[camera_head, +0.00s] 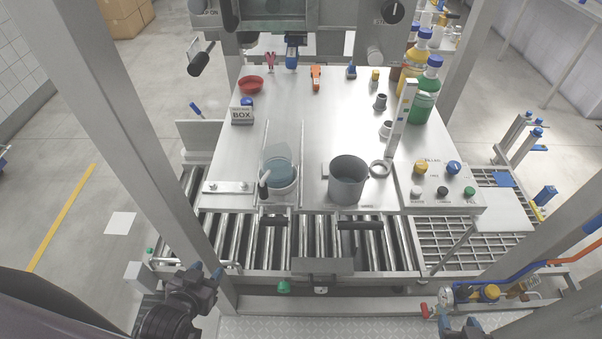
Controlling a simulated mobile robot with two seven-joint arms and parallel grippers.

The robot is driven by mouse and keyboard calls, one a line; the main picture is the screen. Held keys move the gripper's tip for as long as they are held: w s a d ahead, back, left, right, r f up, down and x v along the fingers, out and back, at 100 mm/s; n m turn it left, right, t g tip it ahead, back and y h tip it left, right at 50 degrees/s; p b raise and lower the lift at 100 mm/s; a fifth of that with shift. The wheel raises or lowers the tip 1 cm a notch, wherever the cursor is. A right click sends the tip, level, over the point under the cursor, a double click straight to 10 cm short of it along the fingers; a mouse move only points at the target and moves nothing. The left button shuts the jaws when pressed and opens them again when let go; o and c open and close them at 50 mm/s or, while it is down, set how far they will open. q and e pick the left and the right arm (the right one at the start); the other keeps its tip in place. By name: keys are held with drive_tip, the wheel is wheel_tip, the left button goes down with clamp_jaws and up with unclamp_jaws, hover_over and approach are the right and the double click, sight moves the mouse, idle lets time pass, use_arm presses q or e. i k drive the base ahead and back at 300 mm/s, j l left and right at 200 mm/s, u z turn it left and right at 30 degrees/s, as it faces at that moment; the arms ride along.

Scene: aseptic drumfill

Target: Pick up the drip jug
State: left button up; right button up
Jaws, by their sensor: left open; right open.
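Two vessels could be the drip jug, and I cannot tell which it is. One is a grey metal pot (348,182), upright and open-topped, on the steel worktop (315,130). The other is a translucent bluish container (280,178) with a pale lower part, to its left, with a dark-and-white handle-like piece at its front left. My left gripper (206,270) is open and empty at the lower left, in front of the roller conveyor and well short of both vessels. My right gripper (461,322) is open at the bottom edge, mostly cut off, far from both.
A roller conveyor (320,233) with dark handles lies between me and the vessels. Frame posts stand left and right. A button panel (437,182), a tall white upright and green (424,97) and yellow bottles stand right. A red dish (251,85) and small tools lie behind.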

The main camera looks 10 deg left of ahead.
sight(277, 160)
drive_tip(key=i+l+u, duration=0.15)
drive_tip(key=u, duration=0.35)
drive_tip(key=i+l+u, duration=0.1)
drive_tip(key=u, duration=0.35)
drive_tip(key=l, duration=0.1)
